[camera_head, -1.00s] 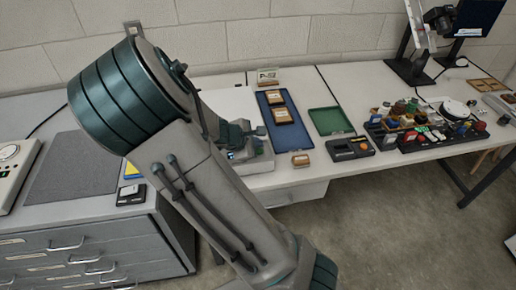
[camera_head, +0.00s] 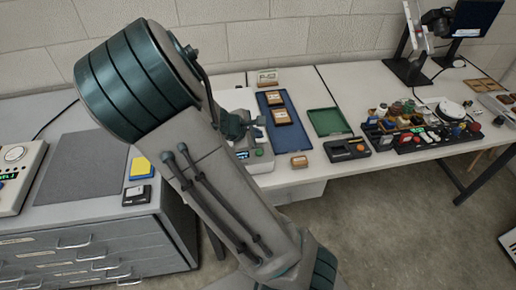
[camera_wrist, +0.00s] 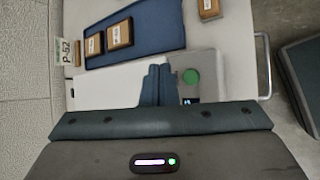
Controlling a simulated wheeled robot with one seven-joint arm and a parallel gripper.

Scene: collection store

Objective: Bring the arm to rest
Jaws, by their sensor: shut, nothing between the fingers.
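My arm rises across the left and middle of the head view, its elbow up, its forearm hanging down behind. My gripper (camera_head: 257,122) is partly hidden behind my arm, over the grey device with a green button (camera_head: 259,153). In the wrist view my gripper (camera_wrist: 157,84) has its two dark fingers together with nothing between them. The device (camera_wrist: 203,72) shows just beside and beyond the fingertips. I cannot tell the exact height of the fingers above it.
A blue tray (camera_head: 291,143) with two wooden boxes lies behind the device. A drawer cabinet (camera_head: 90,245) stands left.

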